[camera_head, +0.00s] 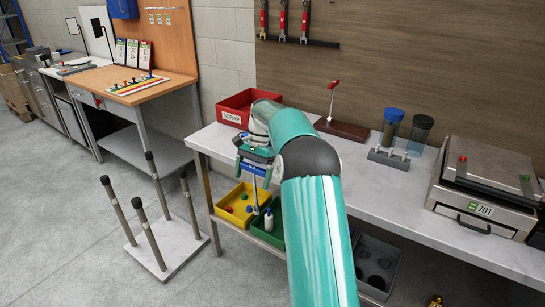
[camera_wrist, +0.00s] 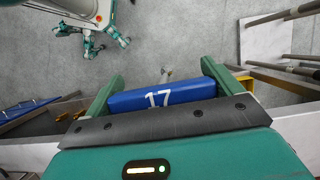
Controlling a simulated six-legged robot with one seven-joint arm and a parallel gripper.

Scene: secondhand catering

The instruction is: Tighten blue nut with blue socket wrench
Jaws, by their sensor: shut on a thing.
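My gripper (camera_head: 254,163) is above the front left of the long bench. It is shut on the blue socket wrench, whose blue handle, marked 17 (camera_wrist: 160,98), lies across between the green fingers in the wrist view. In the head view a thin grey shaft (camera_head: 254,188) hangs down below the gripper. The shaft's lower end is small and its fit to anything cannot be told. A board with coloured strips and small knobs (camera_head: 138,85) lies on the wooden-topped bench at left. I cannot pick out the blue nut for certain.
A red SCRAP bin (camera_head: 235,107) stands behind my gripper. A yellow bin (camera_head: 226,210) and a green bin (camera_head: 268,232) are on the lower shelf. A low base with several upright posts (camera_head: 153,235) stands on the floor at left.

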